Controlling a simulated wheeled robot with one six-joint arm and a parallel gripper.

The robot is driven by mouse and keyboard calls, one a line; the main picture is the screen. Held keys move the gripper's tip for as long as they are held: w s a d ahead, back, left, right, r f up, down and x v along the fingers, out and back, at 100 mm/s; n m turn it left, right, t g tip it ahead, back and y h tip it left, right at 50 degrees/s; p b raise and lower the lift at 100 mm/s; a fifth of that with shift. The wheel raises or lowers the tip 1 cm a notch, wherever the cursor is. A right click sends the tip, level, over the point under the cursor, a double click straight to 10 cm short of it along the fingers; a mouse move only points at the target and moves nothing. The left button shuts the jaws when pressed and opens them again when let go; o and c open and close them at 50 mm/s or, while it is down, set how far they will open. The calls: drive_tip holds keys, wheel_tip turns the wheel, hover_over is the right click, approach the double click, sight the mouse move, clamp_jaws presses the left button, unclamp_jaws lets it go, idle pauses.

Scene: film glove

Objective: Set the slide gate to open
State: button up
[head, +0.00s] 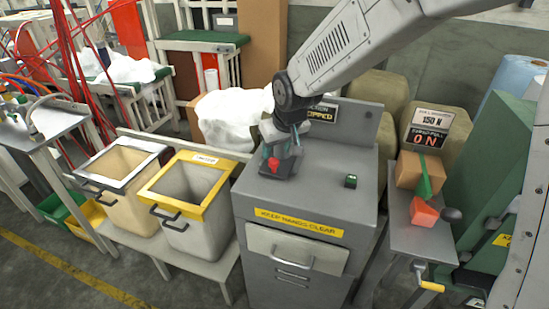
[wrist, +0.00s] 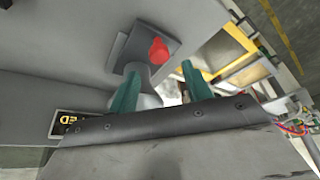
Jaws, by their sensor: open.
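The grey cabinet (head: 313,190) stands in the middle of the head view. My gripper (head: 279,158) is over the left part of its top, beside a red knob (head: 274,164). In the wrist view the red knob (wrist: 158,50) sits on a dark grey square plate, which may be the slide gate (wrist: 137,42). My gripper (wrist: 160,72) is open, its two green fingers pointing toward the plate. A short grey part shows between the fingers near the left one; I cannot tell whether they touch. The gate's position is not clear, as my gripper covers much of it.
A small dark block with a green top (head: 351,181) sits on the cabinet's right side. A sign (head: 323,112) stands behind my arm. Bins with a grey rim (head: 123,148) and yellow rim (head: 203,159) stand left. A side bench (head: 418,236) with a crank stands right.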

sight(274, 160)
drive_tip(key=x, duration=0.5)
drive_tip(key=shift+f, duration=0.15)
